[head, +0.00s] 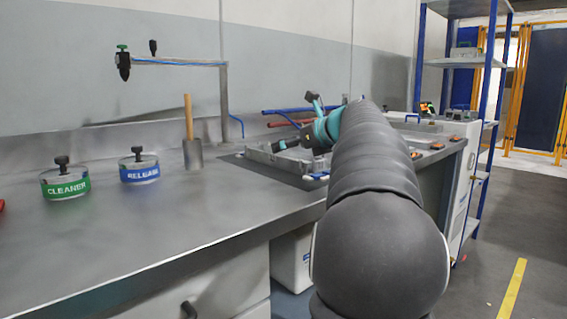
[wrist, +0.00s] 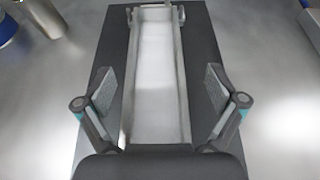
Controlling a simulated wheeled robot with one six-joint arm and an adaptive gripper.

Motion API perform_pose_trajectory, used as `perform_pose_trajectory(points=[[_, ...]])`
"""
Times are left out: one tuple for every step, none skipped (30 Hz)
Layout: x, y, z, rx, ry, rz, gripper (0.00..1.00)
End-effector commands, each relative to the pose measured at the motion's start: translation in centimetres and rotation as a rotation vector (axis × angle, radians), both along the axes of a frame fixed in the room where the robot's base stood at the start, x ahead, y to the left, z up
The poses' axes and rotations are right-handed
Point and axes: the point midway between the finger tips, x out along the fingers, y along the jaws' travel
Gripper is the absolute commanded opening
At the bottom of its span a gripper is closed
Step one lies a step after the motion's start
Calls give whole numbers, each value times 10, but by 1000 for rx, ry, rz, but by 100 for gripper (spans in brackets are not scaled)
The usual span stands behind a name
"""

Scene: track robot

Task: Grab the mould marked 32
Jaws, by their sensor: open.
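A long light-grey metal mould (wrist: 158,75) with a raised rim and a pale, smooth cavity lies on a dark mat (wrist: 98,140) in the wrist view. No number shows on it there, so I cannot read whether it is marked 32. My gripper (wrist: 160,90) is open above the mould, with one finger on each side of it and gaps between. In the head view my gripper (head: 312,128) is over the grey mould (head: 262,155) on the bench, and my arm hides part of that area.
A cup (head: 193,154) with a wooden handle, a blue RELEASE tin (head: 139,172) and a green CLEANER tin (head: 65,184) stand on the bench left of the mat. A bent spray stand (head: 224,100) rises behind. The bench front is clear.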

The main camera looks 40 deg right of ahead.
Motion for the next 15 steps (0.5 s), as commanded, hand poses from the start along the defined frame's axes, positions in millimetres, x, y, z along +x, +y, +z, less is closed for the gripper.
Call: perform_pose_trajectory(points=[[2,0,-2,0,0,1,95],[3,1,-3,0,0,1,95],[6,1,-5,0,0,1,95],[9,2,-6,0,0,1,95],[11,3,-8,0,0,1,95],[16,3,-12,2,0,1,95],[20,4,-14,2,1,1,95],[23,5,-17,2,1,1,95],[29,6,-20,2,1,1,95],[33,6,-21,2,1,1,95],[36,6,-22,2,1,1,95],[40,6,-23,0,1,1,95],[43,6,-24,0,1,0,95],[44,6,-25,0,1,0,95],[45,6,-25,0,0,-1,95]])
